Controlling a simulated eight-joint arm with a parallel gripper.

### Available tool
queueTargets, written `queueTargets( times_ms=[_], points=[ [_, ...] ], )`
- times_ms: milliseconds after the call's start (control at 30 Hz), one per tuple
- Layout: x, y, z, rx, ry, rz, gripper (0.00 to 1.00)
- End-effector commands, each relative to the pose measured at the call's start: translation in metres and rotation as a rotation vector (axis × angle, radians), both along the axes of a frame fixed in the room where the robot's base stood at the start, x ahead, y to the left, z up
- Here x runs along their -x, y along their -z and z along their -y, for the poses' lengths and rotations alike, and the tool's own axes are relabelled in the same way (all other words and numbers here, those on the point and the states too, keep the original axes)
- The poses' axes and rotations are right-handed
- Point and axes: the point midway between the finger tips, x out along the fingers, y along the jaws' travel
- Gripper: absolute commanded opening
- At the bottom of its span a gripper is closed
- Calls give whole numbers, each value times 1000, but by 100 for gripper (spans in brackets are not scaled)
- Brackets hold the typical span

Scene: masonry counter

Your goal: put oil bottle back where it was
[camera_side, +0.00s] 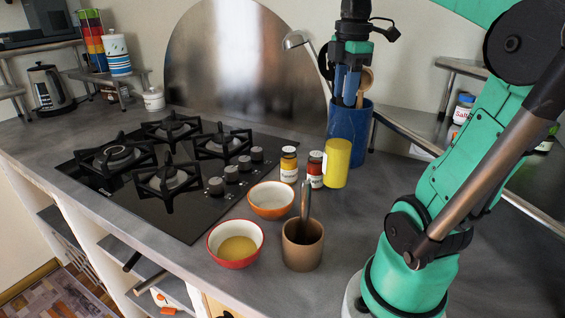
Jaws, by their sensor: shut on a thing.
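My gripper (346,92) points down from the top of the picture, at the blue utensil crock (349,130). Its blue fingers are close together. I cannot make out what is between them. No oil bottle can be clearly picked out. A yellow cylindrical container (336,165) stands upright in front of the crock, apart from the fingers. A red-rimmed bowl (221,262) near the counter's front edge holds yellowish contents.
Two small jars, one yellow-labelled (289,166) and one red-labelled (315,170), stand beside the yellow container. An orange bowl (271,207) and a brown cup (302,255) with a utensil stand in front. The gas hob (190,215) lies left. A ladle (296,40) leans out of the crock.

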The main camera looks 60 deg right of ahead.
Motion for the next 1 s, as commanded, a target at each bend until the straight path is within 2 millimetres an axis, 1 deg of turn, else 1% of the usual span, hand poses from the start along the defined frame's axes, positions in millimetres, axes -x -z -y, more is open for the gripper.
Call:
queueTargets(
  times_ms=[33, 133, 200, 367, 600, 700, 1000],
  points=[
    [0, 12, 0, 0, 0, 0, 0],
    [0, 30, 0, 0, 0, 0, 0],
    [0, 38, 0, 0, 0, 0, 0],
    [0, 49, 0, 0, 0, 0, 0],
    [0, 77, 1, 0, 0, 0, 0],
    [0, 81, 0, 0, 0, 0, 0],
    [0, 83, 0, 0, 0, 0, 0]
  ],
)
